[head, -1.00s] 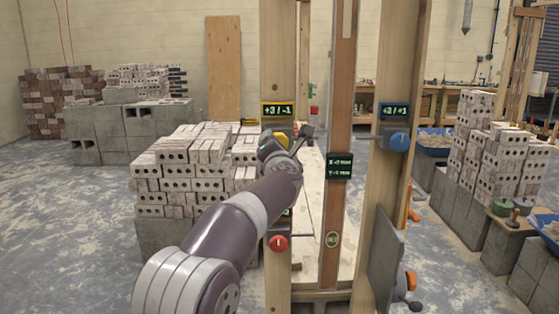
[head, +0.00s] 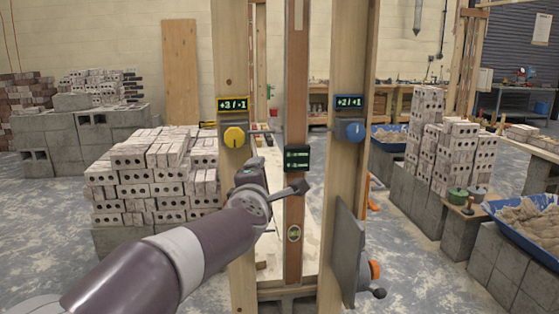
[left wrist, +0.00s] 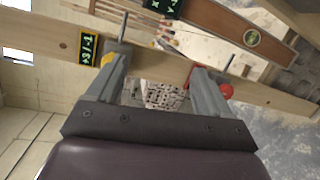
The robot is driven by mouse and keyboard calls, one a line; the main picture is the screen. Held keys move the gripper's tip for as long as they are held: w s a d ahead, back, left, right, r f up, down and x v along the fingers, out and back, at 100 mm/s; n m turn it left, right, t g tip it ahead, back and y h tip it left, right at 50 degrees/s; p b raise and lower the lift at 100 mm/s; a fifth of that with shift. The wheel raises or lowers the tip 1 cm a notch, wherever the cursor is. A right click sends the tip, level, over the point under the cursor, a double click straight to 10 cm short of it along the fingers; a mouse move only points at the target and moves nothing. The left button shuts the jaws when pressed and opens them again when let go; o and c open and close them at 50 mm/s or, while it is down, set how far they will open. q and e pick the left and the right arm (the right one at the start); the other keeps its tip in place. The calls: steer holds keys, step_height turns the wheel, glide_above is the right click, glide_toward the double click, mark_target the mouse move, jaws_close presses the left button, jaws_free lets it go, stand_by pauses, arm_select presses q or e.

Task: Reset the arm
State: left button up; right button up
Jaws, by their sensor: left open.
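My left gripper (head: 290,190) reaches in from the lower left of the head view, in front of the left wooden post (head: 241,285). In the left wrist view the gripper (left wrist: 172,55) is open, its two grey fingers spread with nothing between them. The yellow knob (head: 234,137) on the left post is above my wrist and apart from it. A red knob (left wrist: 228,91) shows just beyond the right finger in the left wrist view; my arm hides it in the head view. My right gripper is in neither view.
A right post (head: 347,180) carries a blue knob (head: 355,130) and a grey panel (head: 347,253). A level (head: 295,235) with a small display stands between the posts. Brick stacks (head: 150,180) stand left, and blocks with a blue mortar tub (head: 530,238) right.

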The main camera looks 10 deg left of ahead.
arm_select(q)
steer(key=s+d+f+m+g+h, duration=0.1)
steer(key=s+f+m+g, duration=0.3)
steer(key=f, duration=0.3)
steer(key=s+f+m+g+h, duration=0.1)
steer(key=s+f+m+g, duration=0.1)
steer(key=s+f+m, duration=0.35)
steer(key=s+d+f+m+g+h, duration=0.1)
steer(key=s+f+m+g, duration=0.1)
steer(key=f+m, duration=0.6)
steer(key=s+a+f+m+g+y, duration=0.1)
steer(key=s+a+f+m+g, duration=0.2)
steer(key=s+f, duration=0.45)
steer(key=s+a+f+m+g+y, duration=0.1)
steer(key=s+a+f+g, duration=0.35)
steer(key=s, duration=0.55)
step_height(320, 180, up, 16)
steer(key=s+p, duration=0.1)
steer(key=p, duration=1.6)
steer(key=shift+a+r+n+p, duration=0.25)
steer(key=shift+n+p, duration=0.1)
steer(key=shift+p, duration=0.05)
steer(key=shift+s, duration=0.1)
